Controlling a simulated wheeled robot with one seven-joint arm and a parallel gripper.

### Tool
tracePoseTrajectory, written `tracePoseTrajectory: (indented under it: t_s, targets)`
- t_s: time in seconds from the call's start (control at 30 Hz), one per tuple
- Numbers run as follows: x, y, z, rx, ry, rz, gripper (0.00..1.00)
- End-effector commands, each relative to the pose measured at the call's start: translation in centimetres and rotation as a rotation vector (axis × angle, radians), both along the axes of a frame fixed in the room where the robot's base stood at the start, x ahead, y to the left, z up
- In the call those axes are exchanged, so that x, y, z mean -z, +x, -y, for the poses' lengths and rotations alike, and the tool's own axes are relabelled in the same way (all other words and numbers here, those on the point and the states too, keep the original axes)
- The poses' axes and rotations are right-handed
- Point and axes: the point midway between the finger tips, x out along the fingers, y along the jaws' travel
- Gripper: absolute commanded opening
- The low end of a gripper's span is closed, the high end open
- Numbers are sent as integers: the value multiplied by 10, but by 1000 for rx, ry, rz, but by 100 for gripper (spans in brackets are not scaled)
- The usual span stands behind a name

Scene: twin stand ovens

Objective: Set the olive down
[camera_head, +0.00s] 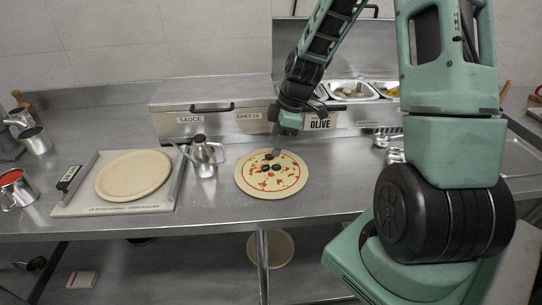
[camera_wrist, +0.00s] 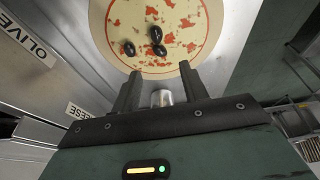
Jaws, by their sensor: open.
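A round pizza (camera_head: 247,182) with red sauce patches lies on the steel counter, and it fills the top of the wrist view (camera_wrist: 185,20). Three black olives rest on it: one olive (camera_wrist: 155,34) is in the middle, one olive (camera_wrist: 160,50) is close beside it, and one olive (camera_wrist: 128,48) lies to the left. My gripper (camera_head: 276,151) points down over the far part of the pizza. In the wrist view my gripper (camera_wrist: 160,80) is open, with its fingers apart and no olive between them. A small silvery cylinder (camera_wrist: 162,98) shows between the fingers; I cannot tell what it is.
Behind the pizza is a counter unit labelled SAUCE, CHEESE and OLIVE (camera_head: 319,124), with food trays (camera_head: 352,91). A metal oil can (camera_head: 205,157) stands left of the pizza. Further left, a dough disc (camera_head: 133,174) lies on a board (camera_head: 90,208).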

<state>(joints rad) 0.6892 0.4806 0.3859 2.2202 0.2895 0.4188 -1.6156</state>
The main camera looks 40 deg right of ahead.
Motion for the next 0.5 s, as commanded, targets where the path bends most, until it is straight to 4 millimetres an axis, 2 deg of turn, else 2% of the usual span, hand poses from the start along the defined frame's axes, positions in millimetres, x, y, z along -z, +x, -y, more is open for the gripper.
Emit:
tracePoseTrajectory:
  t_s: [0.13, 0.33, 0.43, 0.5]
  targets:
    - [-26, -4, 8, 1, -3, 3, 44]
    - [-42, -7, 8, 0, 0, -1, 44]
    - [-48, -9, -11, 1, -2, -19, 44]
    - [-53, -13, -38, 7, -5, -43, 44]
